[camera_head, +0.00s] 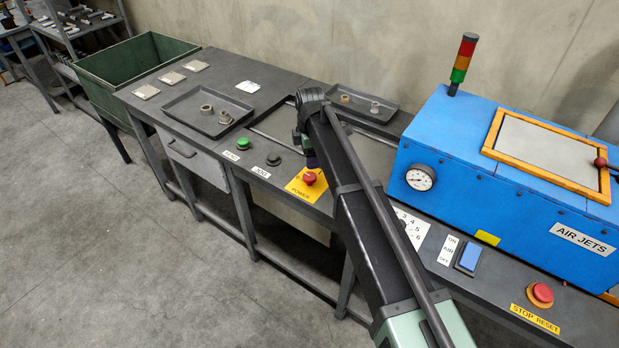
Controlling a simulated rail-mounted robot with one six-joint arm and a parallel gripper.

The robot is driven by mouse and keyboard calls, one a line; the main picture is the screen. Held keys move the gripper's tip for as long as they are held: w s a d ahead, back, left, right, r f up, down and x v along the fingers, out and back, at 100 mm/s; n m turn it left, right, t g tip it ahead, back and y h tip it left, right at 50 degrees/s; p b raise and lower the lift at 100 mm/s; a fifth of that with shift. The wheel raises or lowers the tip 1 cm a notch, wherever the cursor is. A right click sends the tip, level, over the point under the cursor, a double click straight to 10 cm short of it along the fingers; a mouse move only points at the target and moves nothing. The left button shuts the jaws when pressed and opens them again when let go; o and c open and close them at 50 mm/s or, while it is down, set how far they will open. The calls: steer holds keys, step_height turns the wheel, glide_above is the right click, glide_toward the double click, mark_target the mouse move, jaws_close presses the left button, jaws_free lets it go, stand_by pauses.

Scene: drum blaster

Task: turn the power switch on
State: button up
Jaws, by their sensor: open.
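The power switch (309,178) is a red knob on a yellow plate (298,190) marked POWER, on the front part of the grey bench. Its on or off position cannot be made out. My arm reaches in from the bottom right. My gripper (311,163), partly hidden by the arm, points down just above and behind the red knob. It is open, with nothing visible in it. I cannot tell whether it touches the knob.
A green button (243,143) and a black button (273,159) lie left of the plate. The blue air-jets cabinet (500,190) stands at right, with a blue rocker switch (468,257) and a red stop button (540,294) in front. Trays (180,112) lie behind.

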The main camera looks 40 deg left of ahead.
mark_target(310, 176)
step_height(310, 176, down, 9)
steer(key=b, duration=0.7)
steer(key=shift+a, duration=0.1)
steer(key=shift+r, duration=0.1)
steer(key=c, duration=0.9)
